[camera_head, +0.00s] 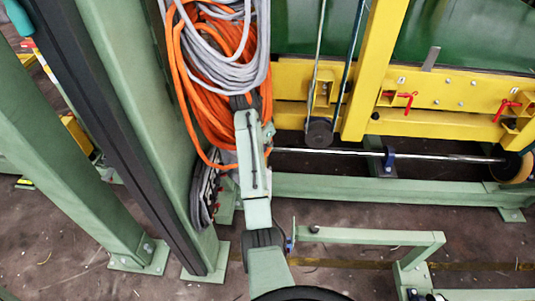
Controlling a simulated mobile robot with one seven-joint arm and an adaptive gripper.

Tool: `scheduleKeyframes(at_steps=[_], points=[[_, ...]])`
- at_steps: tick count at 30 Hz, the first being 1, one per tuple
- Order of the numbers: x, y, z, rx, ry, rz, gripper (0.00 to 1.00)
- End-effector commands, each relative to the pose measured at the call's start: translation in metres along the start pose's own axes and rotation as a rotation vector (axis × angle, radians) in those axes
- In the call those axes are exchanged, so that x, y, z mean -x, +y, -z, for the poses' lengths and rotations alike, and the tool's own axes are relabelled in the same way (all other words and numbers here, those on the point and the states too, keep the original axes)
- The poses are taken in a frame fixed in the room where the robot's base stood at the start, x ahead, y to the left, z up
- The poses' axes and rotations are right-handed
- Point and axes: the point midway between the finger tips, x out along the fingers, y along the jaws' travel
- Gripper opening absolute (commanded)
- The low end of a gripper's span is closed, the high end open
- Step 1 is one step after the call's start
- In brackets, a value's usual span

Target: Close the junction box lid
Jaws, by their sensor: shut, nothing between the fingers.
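I cannot make out the junction box or its lid in the head view; they may be outside the picture or hidden behind my arm and the cables. My arm reaches up from the bottom middle. Its dark end, my gripper (240,102), lies in front of the hanging orange cables. It is small and partly lost against them. It is shut, and I see nothing held in it.
Orange cables (193,118) and grey cables (228,78) hang in coils beside a green column (145,110). A yellow beam (445,90) with red handles (405,97) crosses the right. A low green frame (370,237) stands right of my arm. Some bare floor shows lower left.

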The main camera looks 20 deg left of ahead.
Motion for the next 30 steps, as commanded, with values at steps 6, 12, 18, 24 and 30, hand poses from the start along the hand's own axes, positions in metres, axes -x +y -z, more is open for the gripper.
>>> scheduleKeyframes(at_steps=[6,12,18,24,30], points=[[-0.04,0.002,0.0,0.001,-0.003,-0.002,0.0],[-0.083,0.001,0.001,0.001,-0.001,-0.001,0.0],[-0.083,0.0,-0.022,0.004,0.001,0.004,0.0],[-0.08,0.001,-0.036,0.003,0.002,0.004,0.0],[-0.08,0.001,-0.038,0.002,0.002,0.004,0.0]])
